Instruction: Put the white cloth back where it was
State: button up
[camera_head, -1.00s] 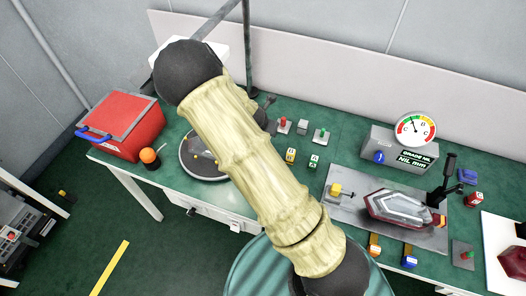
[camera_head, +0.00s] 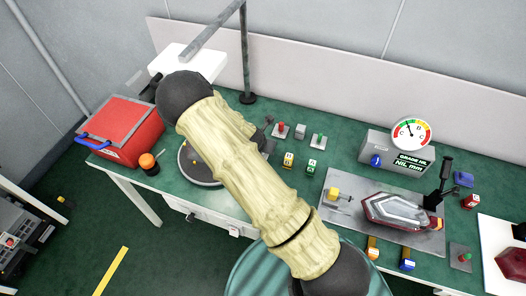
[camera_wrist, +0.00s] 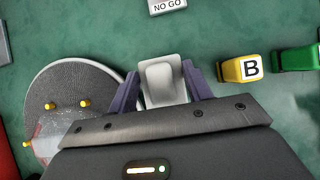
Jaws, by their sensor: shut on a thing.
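A round grey plate (camera_wrist: 60,84) with yellow pegs lies left of my gripper. A yellow block marked B (camera_wrist: 240,69) and a green block (camera_wrist: 294,59) lie to the right. A NO GO label (camera_wrist: 168,7) is ahead. A red box (camera_head: 128,132) stands at the table's left end.

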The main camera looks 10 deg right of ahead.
notch_tip(320, 180, down, 3)
jog(key=shift+w+f, duration=0.1)
jog(key=shift+f, duration=0.1)
jog(key=shift+d+f, duration=0.1)
jog(key=shift+d, duration=0.1)
jog(key=shift+a, duration=0.1)
jog(key=o, duration=1)
jog(key=shift+a, duration=0.2)
jog(key=shift+s+d, duration=0.1)
jog(key=shift+s, duration=0.1)
jog(key=b+v, duration=0.1)
jog(key=v, duration=1.1)
